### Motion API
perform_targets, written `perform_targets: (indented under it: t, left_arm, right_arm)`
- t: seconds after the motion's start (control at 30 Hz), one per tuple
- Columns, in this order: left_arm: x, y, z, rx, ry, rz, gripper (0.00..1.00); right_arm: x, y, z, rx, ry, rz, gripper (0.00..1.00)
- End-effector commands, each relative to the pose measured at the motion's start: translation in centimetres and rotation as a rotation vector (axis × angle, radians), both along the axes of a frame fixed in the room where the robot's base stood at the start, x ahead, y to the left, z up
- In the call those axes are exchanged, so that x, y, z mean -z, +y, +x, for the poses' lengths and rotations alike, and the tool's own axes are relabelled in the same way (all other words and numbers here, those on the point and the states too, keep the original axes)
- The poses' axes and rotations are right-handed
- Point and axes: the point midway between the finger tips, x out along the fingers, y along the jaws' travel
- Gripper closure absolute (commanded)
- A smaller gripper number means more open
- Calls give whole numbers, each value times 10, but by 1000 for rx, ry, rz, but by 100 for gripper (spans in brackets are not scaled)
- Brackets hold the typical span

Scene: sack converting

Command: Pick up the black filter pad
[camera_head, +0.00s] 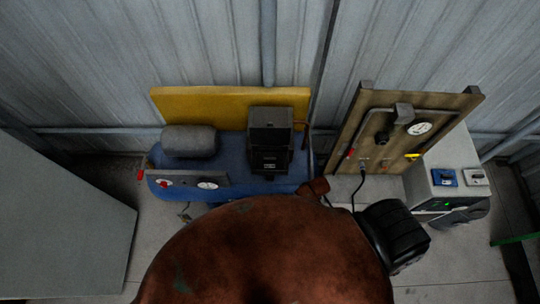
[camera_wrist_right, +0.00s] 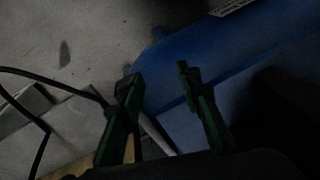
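I cannot pick out a black filter pad with certainty in either view. A black ribbed round thing (camera_head: 395,236) sits at the right edge of a large rusty brown body in the head view. A dark upright box (camera_head: 269,132) stands on a blue machine. My right gripper (camera_wrist_right: 157,76) shows in the dim right wrist view with its two green-and-black fingers apart and nothing visible between them. A blue rounded surface (camera_wrist_right: 235,62) lies beyond the fingers. My left gripper is not in view.
The rusty body (camera_head: 265,255) fills the lower middle and hides what is behind it. The blue machine (camera_head: 235,187) has a yellow panel (camera_head: 210,104) behind it. A wooden gauge board (camera_head: 365,119) and a pale cabinet (camera_head: 446,158) stand right. A black cable (camera_wrist_right: 42,150) hangs left in the wrist view.

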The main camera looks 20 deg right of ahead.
Motion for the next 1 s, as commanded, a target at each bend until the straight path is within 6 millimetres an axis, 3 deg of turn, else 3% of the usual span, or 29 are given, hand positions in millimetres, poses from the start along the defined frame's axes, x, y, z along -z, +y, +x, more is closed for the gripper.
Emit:
perform_targets:
  t: [0.03, 0.1, 0.2, 0.5, 0.67, 1.0]
  left_arm:
    - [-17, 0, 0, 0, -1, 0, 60]
    - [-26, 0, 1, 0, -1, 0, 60]
    - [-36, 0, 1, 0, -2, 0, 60]
    - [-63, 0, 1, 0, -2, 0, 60]
    - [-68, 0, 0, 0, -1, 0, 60]
    - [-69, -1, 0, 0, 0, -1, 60]
  right_arm:
    - [-44, 2, 15, 45, -13, 21, 68]
    - [-82, 5, 27, 101, -16, 46, 68]
    - [-127, 9, 38, 161, -17, 77, 68]
    - [-235, 17, 54, 318, -15, 151, 68]
    - [-256, 24, 67, 458, 15, 211, 68]
    - [-255, 40, 112, 839, 127, 356, 68]
